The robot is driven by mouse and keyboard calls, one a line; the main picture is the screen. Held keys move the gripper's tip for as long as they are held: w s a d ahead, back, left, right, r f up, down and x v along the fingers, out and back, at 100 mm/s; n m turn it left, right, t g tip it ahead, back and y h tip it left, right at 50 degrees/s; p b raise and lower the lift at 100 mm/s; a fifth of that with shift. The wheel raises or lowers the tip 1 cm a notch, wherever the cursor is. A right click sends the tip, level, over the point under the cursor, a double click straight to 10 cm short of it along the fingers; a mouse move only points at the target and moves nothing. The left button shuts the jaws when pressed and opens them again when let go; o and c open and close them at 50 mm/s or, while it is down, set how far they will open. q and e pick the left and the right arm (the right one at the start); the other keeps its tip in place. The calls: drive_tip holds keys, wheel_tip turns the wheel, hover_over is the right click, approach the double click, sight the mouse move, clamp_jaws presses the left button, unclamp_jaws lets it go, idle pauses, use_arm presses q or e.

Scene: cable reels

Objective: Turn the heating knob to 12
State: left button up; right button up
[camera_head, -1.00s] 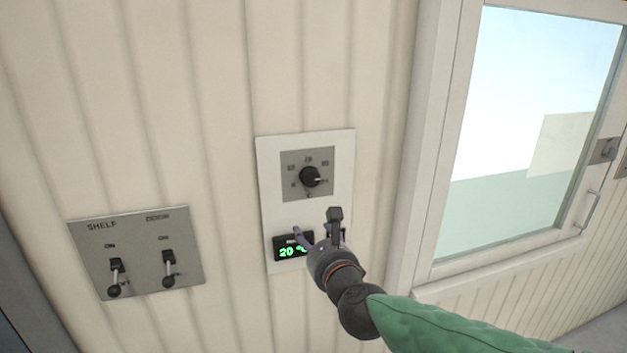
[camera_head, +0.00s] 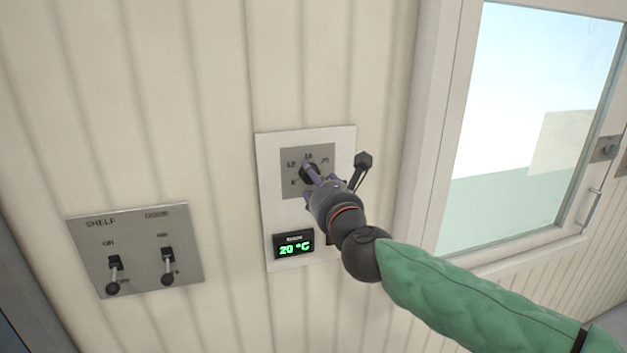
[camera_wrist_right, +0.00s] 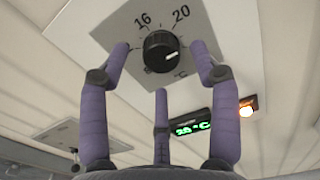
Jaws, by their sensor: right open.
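The heating knob (camera_head: 309,173) is a round black dial on a grey square plate on the wall; my right gripper partly covers it in the head view. In the right wrist view the knob (camera_wrist_right: 161,51) shows clearly, with 16 and 20 printed around it and its white mark pointing right, past the 20. My right gripper (camera_head: 322,184) is open in front of the knob. In the wrist view its purple fingers (camera_wrist_right: 160,68) stand spread around and below the knob, with no clear contact. A display (camera_head: 293,245) below reads 20 °C. My left gripper is not in view.
A grey switch panel (camera_head: 185,222) with two levers, labelled SHELF and DOOR, is on the wall at left. A small orange light (camera_wrist_right: 247,106) glows beside the display in the wrist view. A framed glass door (camera_head: 490,150) with a handle is at right.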

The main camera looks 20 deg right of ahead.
drive_tip(key=shift+w, duration=1.4)
drive_tip(key=c, duration=1.1)
drive_tip(key=shift+r, duration=0.1)
